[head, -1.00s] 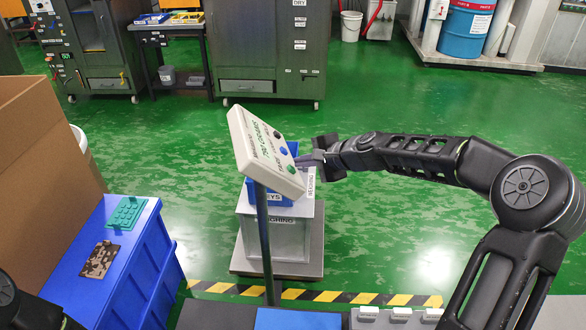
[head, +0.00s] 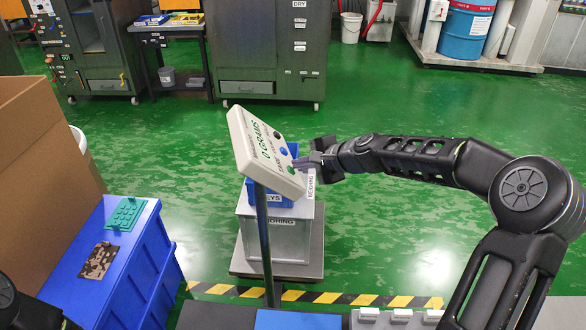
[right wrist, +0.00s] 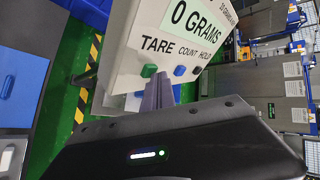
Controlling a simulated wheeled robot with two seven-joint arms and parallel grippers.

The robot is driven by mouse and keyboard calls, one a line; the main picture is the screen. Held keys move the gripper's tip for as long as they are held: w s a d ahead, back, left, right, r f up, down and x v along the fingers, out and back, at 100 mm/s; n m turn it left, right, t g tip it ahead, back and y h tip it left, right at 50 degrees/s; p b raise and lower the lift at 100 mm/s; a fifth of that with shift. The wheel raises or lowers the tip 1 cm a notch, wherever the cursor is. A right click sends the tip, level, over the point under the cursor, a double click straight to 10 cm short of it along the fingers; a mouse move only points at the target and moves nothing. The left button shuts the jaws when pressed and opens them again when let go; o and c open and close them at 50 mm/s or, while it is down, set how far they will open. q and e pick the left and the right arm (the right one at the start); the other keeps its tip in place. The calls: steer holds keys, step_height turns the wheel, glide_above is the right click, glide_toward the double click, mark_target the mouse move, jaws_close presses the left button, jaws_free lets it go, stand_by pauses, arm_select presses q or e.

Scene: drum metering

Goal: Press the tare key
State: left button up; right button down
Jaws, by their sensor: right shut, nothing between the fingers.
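The scale's display head (head: 250,143) stands tilted on a thin post, and its screen reads 0 GRAMS. Its green key (head: 291,170) sits at the lower right of the panel, with a blue key (head: 284,152) and a black key above it. In the right wrist view the green key (right wrist: 149,71) lies under the word TARE, left of the blue key (right wrist: 180,70). My right gripper (head: 303,163) is shut and empty, its tips close to the panel by the green key. I cannot tell whether they touch it. My left gripper is not in view.
A scale platform (head: 312,268) holds a grey weighing box (head: 272,240) and a blue bin behind the display head. A blue crate (head: 75,275) and a cardboard box (head: 45,140) stand at the left. Green floor is clear at the right.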

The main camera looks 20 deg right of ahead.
steer(key=shift+d+r, duration=0.55)
steer(key=d+r+p, duration=0.2)
steer(key=d+r, duration=0.1)
steer(key=shift+s+d+r, duration=0.2)
steer(key=shift+d+r, duration=0.05)
steer(key=shift+d, duration=0.05)
stand_by(0.4)
stand_by(0.7)
